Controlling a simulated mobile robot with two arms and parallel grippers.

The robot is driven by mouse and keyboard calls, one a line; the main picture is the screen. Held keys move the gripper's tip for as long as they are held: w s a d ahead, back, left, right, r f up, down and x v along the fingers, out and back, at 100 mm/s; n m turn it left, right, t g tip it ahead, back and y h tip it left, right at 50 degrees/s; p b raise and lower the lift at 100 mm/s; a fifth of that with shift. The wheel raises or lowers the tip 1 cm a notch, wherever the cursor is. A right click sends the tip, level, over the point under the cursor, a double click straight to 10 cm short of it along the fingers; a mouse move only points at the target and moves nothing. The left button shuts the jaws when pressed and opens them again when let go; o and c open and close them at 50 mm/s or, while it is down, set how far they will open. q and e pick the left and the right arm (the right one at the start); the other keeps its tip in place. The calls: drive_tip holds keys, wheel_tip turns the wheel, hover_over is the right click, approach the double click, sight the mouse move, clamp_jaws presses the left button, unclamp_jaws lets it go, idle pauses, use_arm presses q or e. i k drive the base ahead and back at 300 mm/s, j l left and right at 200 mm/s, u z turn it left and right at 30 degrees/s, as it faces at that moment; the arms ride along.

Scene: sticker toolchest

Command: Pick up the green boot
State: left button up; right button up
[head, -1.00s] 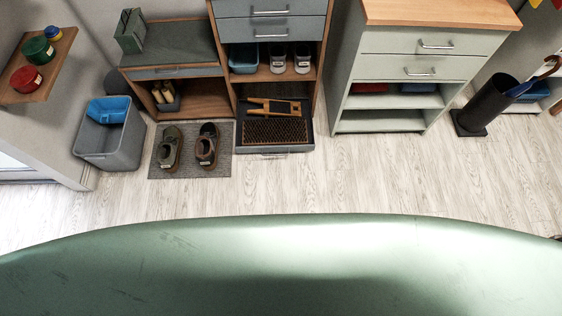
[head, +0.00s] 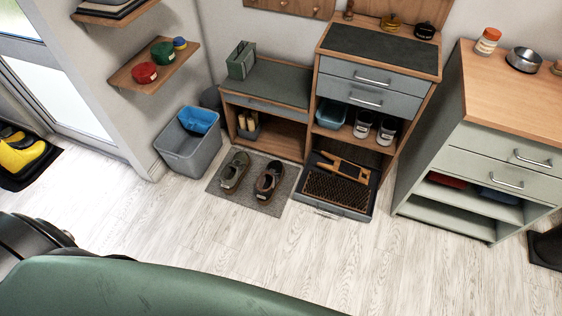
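No tall green boot shows clearly. A pair of low shoes stands side by side on a grey mat (head: 216,187) on the floor. The left shoe (head: 235,172) looks dull olive-grey, and the right shoe (head: 268,180) looks brown. Yellow boots (head: 18,155) stand on a black tray (head: 45,168) by the glass door at the far left, cut by the picture edge. Neither of my grippers is in view.
A grey bin (head: 187,155) with a blue container (head: 197,120) stands left of the mat. A pale cabinet (head: 455,225) stands further right. The floor in front is clear.

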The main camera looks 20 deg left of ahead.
sight(232, 174)
drive_tip(key=u, duration=1.15)
drive_tip(key=i+j+z, duration=0.15)
drive_tip(key=z, duration=1.1)
drive_tip(key=i+j+z, duration=0.15)
drive_tip(key=j+z, duration=0.2)
drive_tip(key=j, duration=0.35)
drive_tip(key=i+j+z, duration=0.1)
drive_tip(key=j+z, duration=0.25)
drive_tip(key=j, duration=0.4)
drive_tip(key=j+z, duration=0.35)
drive_tip(key=j, duration=0.4)
